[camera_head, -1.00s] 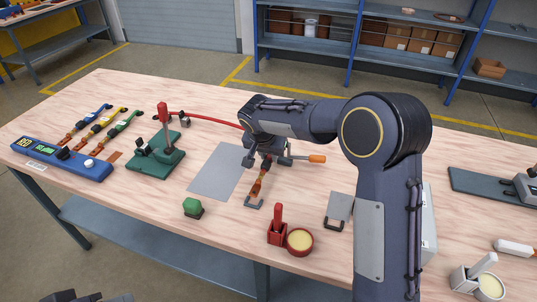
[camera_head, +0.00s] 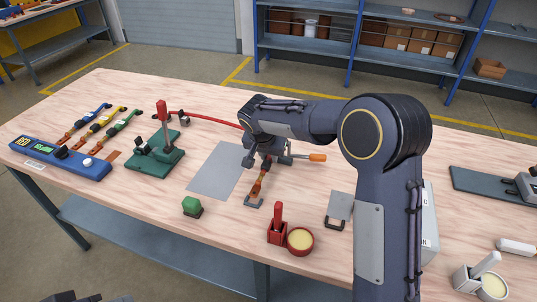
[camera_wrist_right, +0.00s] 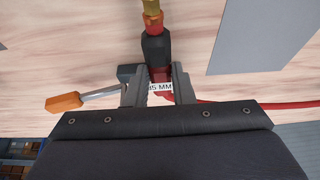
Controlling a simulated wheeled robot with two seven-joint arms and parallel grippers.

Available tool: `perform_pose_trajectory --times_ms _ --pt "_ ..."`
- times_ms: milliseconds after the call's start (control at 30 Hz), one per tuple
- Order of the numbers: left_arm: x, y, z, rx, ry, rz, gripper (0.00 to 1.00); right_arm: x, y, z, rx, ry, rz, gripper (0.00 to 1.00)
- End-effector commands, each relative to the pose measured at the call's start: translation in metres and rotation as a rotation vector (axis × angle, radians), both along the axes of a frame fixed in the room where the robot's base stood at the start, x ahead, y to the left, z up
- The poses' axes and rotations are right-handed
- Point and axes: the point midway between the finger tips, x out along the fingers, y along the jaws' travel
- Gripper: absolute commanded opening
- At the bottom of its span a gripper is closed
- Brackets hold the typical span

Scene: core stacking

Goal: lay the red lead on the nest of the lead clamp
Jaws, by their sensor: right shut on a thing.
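The red lead (camera_head: 202,119) runs as a red cable across the back of the table to my right gripper (camera_head: 262,160). Its end, with black, red and copper-coloured parts (camera_head: 259,188), sticks out toward the table's front edge, by a small grey bracket (camera_head: 254,202). In the right wrist view my right gripper (camera_wrist_right: 160,88) is shut on the lead (camera_wrist_right: 155,48) at a white label reading "35 MM". The lead clamp (camera_head: 156,160), a green base with an upright red handle, stands to the left, apart from the gripper. Its nest is too small to make out. My left gripper does not show clearly.
A grey mat (camera_head: 218,171) lies between clamp and gripper. An orange-handled tool (camera_head: 316,158) lies beside the gripper. Blue, yellow and green leads (camera_head: 97,128) lie far left.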

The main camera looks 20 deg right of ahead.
Motion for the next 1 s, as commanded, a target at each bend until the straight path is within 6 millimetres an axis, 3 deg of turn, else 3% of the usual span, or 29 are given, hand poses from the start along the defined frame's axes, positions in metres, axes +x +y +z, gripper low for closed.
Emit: perform_pose_trajectory --times_ms 800,833,1000 --pt "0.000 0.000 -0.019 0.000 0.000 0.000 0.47 0.000 0.000 -0.022 0.001 -0.001 0.000 0.00" --pt "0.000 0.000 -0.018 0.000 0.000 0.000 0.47 0.000 0.000 -0.021 0.001 -0.001 0.000 0.24" --pt "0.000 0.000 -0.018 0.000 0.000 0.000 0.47 0.000 0.000 -0.020 0.001 -0.001 0.000 0.47"
